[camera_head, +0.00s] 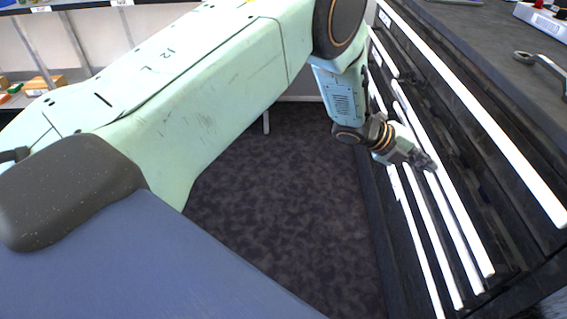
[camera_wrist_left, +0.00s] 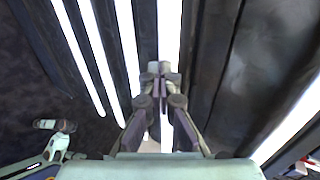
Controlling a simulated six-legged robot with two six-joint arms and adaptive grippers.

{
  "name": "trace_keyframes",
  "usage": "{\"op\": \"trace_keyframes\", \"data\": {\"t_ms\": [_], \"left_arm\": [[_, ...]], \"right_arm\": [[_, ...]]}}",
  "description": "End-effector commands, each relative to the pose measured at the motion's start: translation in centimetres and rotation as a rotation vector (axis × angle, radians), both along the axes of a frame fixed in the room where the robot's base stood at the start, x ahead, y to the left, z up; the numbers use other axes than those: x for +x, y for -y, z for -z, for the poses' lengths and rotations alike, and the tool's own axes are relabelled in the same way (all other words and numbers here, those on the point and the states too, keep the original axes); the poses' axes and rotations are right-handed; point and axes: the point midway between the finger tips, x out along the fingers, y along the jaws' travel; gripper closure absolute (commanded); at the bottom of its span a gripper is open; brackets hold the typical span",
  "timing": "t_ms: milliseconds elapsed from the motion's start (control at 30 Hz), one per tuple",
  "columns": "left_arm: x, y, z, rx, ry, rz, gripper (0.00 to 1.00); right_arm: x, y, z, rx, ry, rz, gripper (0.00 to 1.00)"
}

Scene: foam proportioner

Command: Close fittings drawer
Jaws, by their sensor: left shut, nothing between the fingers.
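The dark drawer cabinet (camera_head: 385,230) fills the right side of the head view, with long white strips along its drawer fronts. One drawer front with a white strip (camera_head: 462,225) appears to stand out, with a dark gap behind it; I cannot read which drawer is the fittings one. My left gripper (camera_head: 430,163) is shut and empty at this strip. In the left wrist view its fingertips (camera_wrist_left: 160,70) are together over a white strip (camera_wrist_left: 169,35); whether they touch it is unclear.
The dark worktop (camera_head: 480,40) above the drawers carries a wrench (camera_head: 540,62) and a white box (camera_head: 545,20) at the right. A shelf with small boxes (camera_head: 45,84) stands at the far left. Dark carpet (camera_head: 290,180) lies clear beside the cabinet.

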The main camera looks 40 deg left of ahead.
Motion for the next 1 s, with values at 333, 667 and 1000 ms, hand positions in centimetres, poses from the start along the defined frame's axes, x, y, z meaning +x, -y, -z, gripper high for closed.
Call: {"op": "trace_keyframes", "data": {"t_ms": [333, 667, 1000], "left_arm": [[1.6, 2.2, 0.1, 0.001, 0.001, 0.002, 1.00], [1.9, 2.8, 0.0, -0.001, 0.000, 0.002, 1.00], [1.9, 3.0, -0.1, -0.001, 0.003, 0.005, 1.00]], "right_arm": [[0.0, 0.0, 0.6, 0.000, 0.000, 0.000, 0.60], [0.0, 0.0, 0.6, 0.000, 0.000, 0.000, 0.60], [0.0, 0.0, 0.6, 0.000, 0.000, 0.000, 0.60]]}}
